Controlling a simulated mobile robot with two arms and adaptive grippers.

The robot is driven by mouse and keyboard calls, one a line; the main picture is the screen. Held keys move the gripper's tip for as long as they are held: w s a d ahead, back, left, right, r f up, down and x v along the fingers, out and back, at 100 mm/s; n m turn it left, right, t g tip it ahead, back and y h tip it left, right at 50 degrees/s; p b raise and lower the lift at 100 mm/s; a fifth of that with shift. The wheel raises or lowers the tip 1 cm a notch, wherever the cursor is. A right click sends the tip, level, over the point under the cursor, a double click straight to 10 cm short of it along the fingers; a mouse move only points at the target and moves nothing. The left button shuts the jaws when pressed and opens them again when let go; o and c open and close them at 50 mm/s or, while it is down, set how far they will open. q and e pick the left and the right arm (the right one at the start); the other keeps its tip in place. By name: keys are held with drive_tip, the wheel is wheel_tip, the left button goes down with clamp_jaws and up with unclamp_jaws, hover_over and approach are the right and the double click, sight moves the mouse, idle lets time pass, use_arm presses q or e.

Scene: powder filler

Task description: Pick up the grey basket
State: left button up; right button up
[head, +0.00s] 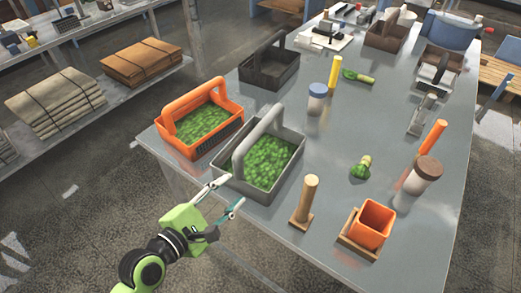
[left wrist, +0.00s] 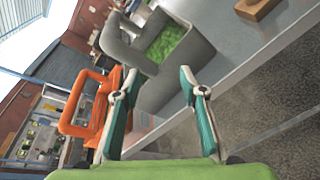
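The grey basket (head: 291,183) stands upright near the front edge of the grey table, with green filling inside and a tall grey arched handle. It also shows in the left wrist view (left wrist: 157,92), ahead of the fingers. My left gripper (head: 227,196) is open and empty, just in front of the basket's near left corner, its fingers spread. In the left wrist view the two teal-and-white fingers (left wrist: 153,82) stand wide apart with the basket beyond and between them. I cannot tell whether a fingertip touches the basket. My right gripper is not in view.
An orange basket (head: 163,132) with green filling stands close left of the grey one. A dark empty basket (head: 268,75) is behind. A wooden post (head: 307,195), an orange cup (head: 371,224) and a brown-lidded jar (head: 423,176) stand to the right. The table's front edge lies beneath my left gripper.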

sight(256, 134)
use_arm(q)
drive_tip(key=r+n+t, duration=0.1)
drive_tip(key=r+n, duration=0.1)
drive_tip(key=w+r+n, duration=0.1)
drive_tip(key=r+n, duration=0.1)
drive_tip(key=w+r+n+t+h, duration=0.1)
drive_tip(key=r+n, duration=0.2)
drive_tip(key=shift+w+a+t, duration=0.1)
drive_tip(key=shift+a+t, duration=0.2)
drive_tip(key=shift+w+r+n, duration=0.3)
drive_tip(key=p+x, duration=0.2)
drive_tip(key=x, duration=0.9)
drive_tip(key=p+x, duration=0.1)
drive_tip(key=shift+d+f, duration=0.3)
drive_tip(key=shift+f, duration=0.1)
drive_tip(key=shift+w+d+f, duration=0.15)
drive_tip(key=shift+w+d, duration=0.1)
drive_tip(key=shift+w, duration=0.2)
clamp_jaws()
